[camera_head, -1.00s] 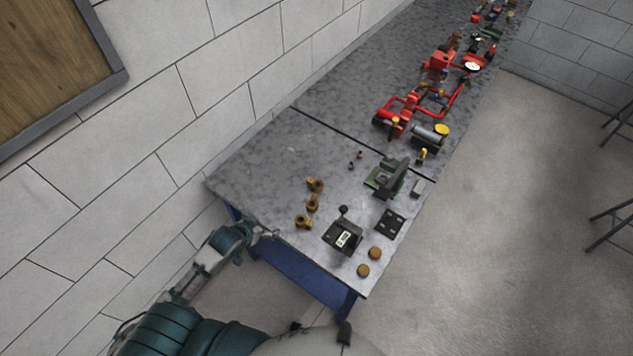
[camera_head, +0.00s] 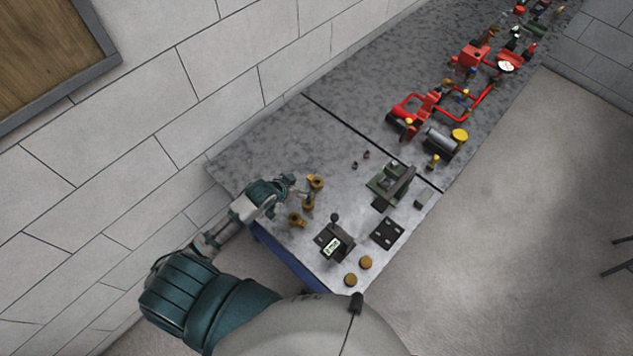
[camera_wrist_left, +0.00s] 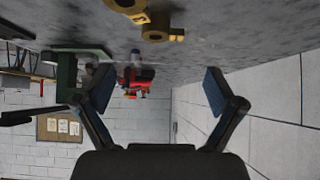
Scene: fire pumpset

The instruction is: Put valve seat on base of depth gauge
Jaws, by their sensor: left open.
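Three brass-coloured fittings stand near the left part of the table: a far one (camera_head: 316,182), a middle one (camera_head: 308,203) and a near one (camera_head: 296,219). I cannot tell which is the valve seat. A dark device with a small display (camera_head: 334,243), apparently the depth gauge, stands to their right. My left gripper (camera_head: 303,193) is over the table beside the far and middle fittings. In the left wrist view my left gripper (camera_wrist_left: 157,92) is open with nothing between its fingers. A brass fitting (camera_wrist_left: 158,27) lies beyond the fingers at the top. My right gripper is not in view.
A flat black plate (camera_head: 387,233) and two round brass discs (camera_head: 365,262) lie near the device. A green-grey fixture (camera_head: 391,182) stands behind. Red pipework (camera_head: 425,107) fills the far table. A white block wall (camera_head: 190,110) borders the left side.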

